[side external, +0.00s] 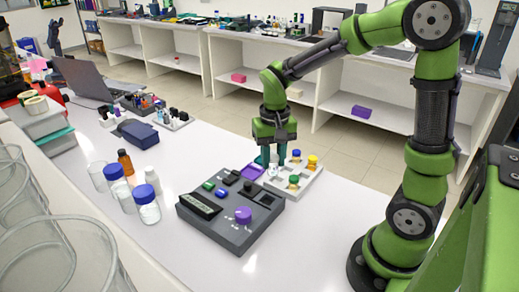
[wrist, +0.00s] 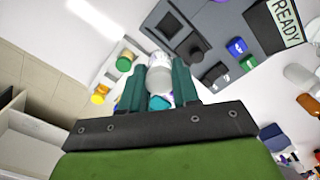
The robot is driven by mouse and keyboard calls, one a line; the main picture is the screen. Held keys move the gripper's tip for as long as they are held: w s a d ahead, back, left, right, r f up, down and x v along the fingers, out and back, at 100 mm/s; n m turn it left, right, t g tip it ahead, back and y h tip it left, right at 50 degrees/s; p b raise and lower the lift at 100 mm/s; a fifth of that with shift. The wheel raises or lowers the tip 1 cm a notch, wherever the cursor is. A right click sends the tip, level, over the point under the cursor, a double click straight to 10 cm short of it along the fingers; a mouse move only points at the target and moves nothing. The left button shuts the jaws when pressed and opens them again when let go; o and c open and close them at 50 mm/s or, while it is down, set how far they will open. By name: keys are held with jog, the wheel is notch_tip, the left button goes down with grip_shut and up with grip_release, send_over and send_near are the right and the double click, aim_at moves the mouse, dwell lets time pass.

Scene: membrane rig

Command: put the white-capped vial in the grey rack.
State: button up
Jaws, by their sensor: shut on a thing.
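My gripper (side external: 268,164) has teal fingers and points down at the back left part of the pale grey rack (side external: 283,191). In the wrist view the gripper (wrist: 158,88) is shut on a pale, whitish vial (wrist: 158,77), the white-capped vial by its look. The fingers cover its sides. In the side view a small whitish part (side external: 272,171) shows just below the fingertips, at the rack. I cannot tell whether the vial is seated in a hole or just above it. The rack also shows in the wrist view (wrist: 107,72).
The rack bears a green-capped vial (side external: 294,181), a yellow-capped one (side external: 313,161) and a blue-capped one (side external: 296,155). Blue-capped bottles (side external: 147,204) stand farther left.

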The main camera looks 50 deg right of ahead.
jog(key=shift+n, duration=0.4)
jog(key=shift+w+d+f, duration=0.55)
jog(key=shift+d+f, duration=0.7)
jog(key=shift+f, duration=0.05)
jog(key=shift+w+d+f, duration=0.6)
jog(key=shift+d+f, duration=0.6)
jog(key=shift+f, duration=0.05)
jog(key=shift+w+d+f, duration=0.55)
jog(key=shift+d+f, duration=0.7)
jog(key=shift+f, duration=0.05)
jog(key=shift+f, duration=1.4)
jog(key=o, duration=1.2)
jog(key=shift+r, duration=3.05)
